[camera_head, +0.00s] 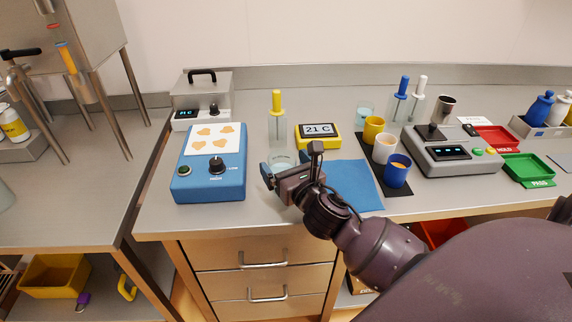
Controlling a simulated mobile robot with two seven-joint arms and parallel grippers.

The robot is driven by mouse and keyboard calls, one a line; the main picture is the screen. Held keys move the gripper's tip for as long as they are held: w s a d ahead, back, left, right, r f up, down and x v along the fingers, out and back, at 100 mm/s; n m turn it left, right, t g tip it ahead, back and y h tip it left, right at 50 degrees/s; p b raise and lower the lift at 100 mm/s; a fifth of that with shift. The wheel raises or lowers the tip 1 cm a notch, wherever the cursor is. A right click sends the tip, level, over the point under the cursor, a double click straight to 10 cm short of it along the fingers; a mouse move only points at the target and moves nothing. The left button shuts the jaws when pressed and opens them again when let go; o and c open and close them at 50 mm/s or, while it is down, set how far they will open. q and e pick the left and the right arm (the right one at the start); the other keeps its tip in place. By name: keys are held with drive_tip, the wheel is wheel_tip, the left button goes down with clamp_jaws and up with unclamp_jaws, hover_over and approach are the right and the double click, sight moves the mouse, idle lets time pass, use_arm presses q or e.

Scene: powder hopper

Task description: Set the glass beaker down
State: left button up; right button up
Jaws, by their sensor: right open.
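A clear, pale blue glass beaker (281,162) stands on the grey bench between the blue device and the yellow thermometer. My right gripper (286,172) is at its near side, with its fingers apart. The gripper covers the beaker's lower part, so I cannot tell whether a finger touches it. A second clear glass vessel (365,114) stands farther back on the bench. My left gripper is not in view.
A yellow-handled tool in a clear holder (277,125) stands just behind the beaker. The blue device (210,180) is left, the yellow thermometer (318,137) right. A blue mat (352,185) is mostly bare.

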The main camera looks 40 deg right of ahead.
drive_tip(key=shift+s, duration=0.35)
drive_tip(key=s+a, duration=0.2)
drive_tip(key=s, duration=0.9)
drive_tip(key=shift+s, duration=0.1)
